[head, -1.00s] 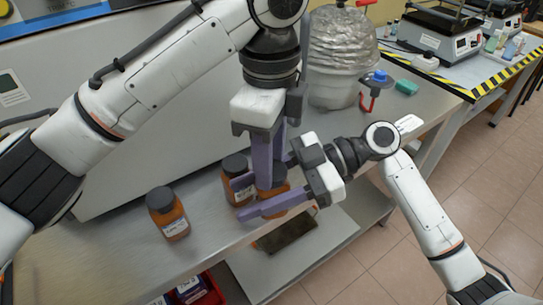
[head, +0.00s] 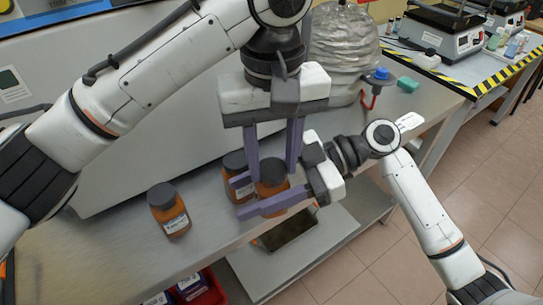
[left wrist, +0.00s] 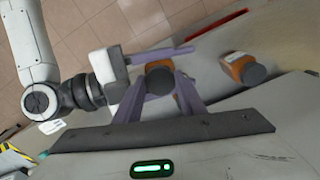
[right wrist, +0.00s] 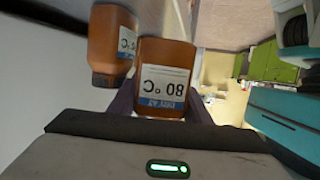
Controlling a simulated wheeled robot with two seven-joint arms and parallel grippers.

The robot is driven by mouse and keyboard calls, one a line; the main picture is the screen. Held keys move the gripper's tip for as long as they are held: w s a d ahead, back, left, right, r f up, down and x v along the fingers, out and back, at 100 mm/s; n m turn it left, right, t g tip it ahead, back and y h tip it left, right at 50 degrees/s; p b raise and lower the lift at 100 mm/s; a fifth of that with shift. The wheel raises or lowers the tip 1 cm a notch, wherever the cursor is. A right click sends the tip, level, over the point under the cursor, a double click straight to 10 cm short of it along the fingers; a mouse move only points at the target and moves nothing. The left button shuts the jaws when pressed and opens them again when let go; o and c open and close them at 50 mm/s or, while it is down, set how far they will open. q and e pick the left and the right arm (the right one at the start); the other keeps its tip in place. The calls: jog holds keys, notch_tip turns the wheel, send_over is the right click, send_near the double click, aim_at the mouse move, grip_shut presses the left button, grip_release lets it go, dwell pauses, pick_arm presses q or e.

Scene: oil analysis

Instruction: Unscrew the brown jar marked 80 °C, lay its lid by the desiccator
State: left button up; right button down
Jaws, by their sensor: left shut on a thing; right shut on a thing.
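The brown jar marked 80 °C (head: 272,188) stands upright at the bench's front edge, its label upside down in the right wrist view (right wrist: 165,82). My right gripper (head: 243,197) comes in from the right and is shut around its body. My left gripper (head: 272,172) points down from above, its fingers shut on the dark lid (left wrist: 160,79). The lid sits over the jar; whether its thread is loose cannot be told. A large silvery round vessel (head: 345,48), perhaps the desiccator, stands at the back of the bench, partly hidden by my left arm.
A second brown jar (head: 233,163) stands close behind the held one; a third (head: 168,212) stands apart to the left. A blue-capped part with a red tap (head: 376,80) and a green block (head: 407,85) are at the back right. Bench between is clear.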

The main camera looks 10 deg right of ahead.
pick_arm(q)
jog(key=n, duration=0.4)
jog(key=shift+a+n, duration=0.1)
jog(key=shift+n, duration=0.2)
pick_arm(e)
jog(key=shift+d, duration=0.1)
pick_arm(q)
jog(key=n, duration=0.3)
jog(key=shift+s+n, duration=0.1)
jog(key=shift+n, duration=0.3)
pick_arm(e)
jog(key=shift+w+d, duration=0.1)
jog(key=shift+w, duration=0.05)
pick_arm(q)
jog(key=shift+r, duration=0.15)
jog(key=shift+r, duration=0.45)
pick_arm(e)
jog(key=shift+f, duration=0.1)
pick_arm(q)
jog(key=shift+d+r, duration=0.2)
jog(key=shift+r, duration=0.35)
